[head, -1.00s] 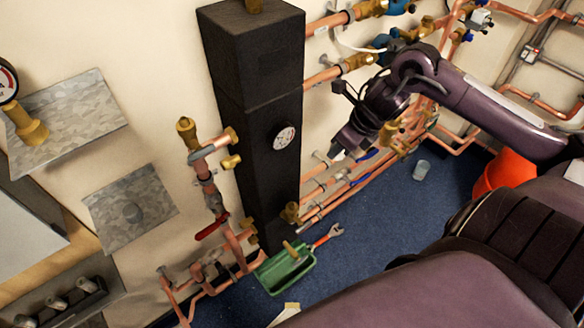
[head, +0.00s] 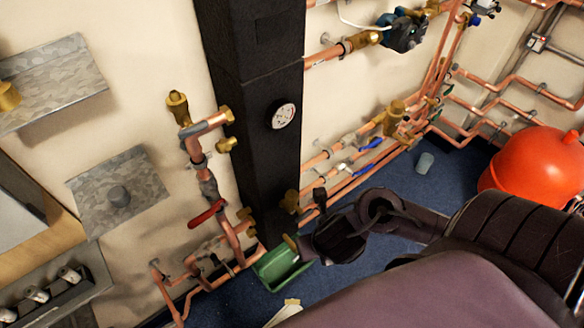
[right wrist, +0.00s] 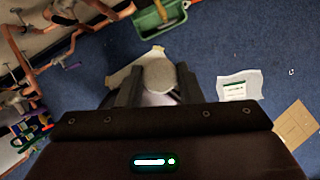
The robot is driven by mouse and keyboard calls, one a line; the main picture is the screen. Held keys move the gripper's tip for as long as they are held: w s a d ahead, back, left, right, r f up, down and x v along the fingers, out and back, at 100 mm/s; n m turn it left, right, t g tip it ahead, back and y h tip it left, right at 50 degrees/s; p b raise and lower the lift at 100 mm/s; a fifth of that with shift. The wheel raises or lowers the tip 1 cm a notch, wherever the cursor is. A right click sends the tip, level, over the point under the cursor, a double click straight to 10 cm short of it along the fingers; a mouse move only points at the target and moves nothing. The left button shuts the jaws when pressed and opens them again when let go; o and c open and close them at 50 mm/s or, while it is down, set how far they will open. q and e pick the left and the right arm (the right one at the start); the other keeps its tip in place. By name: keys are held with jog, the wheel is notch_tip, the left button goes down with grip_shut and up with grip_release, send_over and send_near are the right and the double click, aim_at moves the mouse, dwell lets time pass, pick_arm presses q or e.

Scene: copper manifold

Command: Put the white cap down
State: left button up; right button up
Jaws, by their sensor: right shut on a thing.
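The white cap (right wrist: 158,75) is a pale, rounded piece between the two dark fingers of my right gripper (right wrist: 158,88) in the right wrist view. The gripper is shut on it, above the blue floor. In the head view my right gripper (head: 312,247) is low, beside the green tray and near the foot of the black column. The cap cannot be made out there. My left gripper is in neither view.
The green tray (head: 280,268) lies on the blue floor; it also shows in the right wrist view (right wrist: 160,17). A white card (right wrist: 239,86) and a brown sheet (right wrist: 297,127) lie on the floor. A grey cylinder (head: 424,163) stands near the red tank (head: 540,165). Copper pipes line the wall.

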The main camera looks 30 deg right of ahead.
jog(key=shift+s+a, duration=0.2)
jog(key=shift+a, duration=0.1)
jog(key=shift+w, duration=0.1)
jog(key=p, duration=0.3)
send_near(293, 194)
jog(key=f, duration=0.4)
jog(key=shift+s+a+f, duration=0.3)
jog(key=shift+s+a, duration=0.05)
jog(key=shift+s, duration=0.05)
jog(key=w, duration=0.1)
jog(key=w+d, duration=0.1)
jog(key=w, duration=0.2)
jog(key=shift+w+d+b, duration=0.3)
jog(key=shift+w, duration=0.05)
jog(key=shift+f, duration=0.45)
jog(key=shift+r, duration=0.15)
jog(key=shift+f+b, duration=0.65)
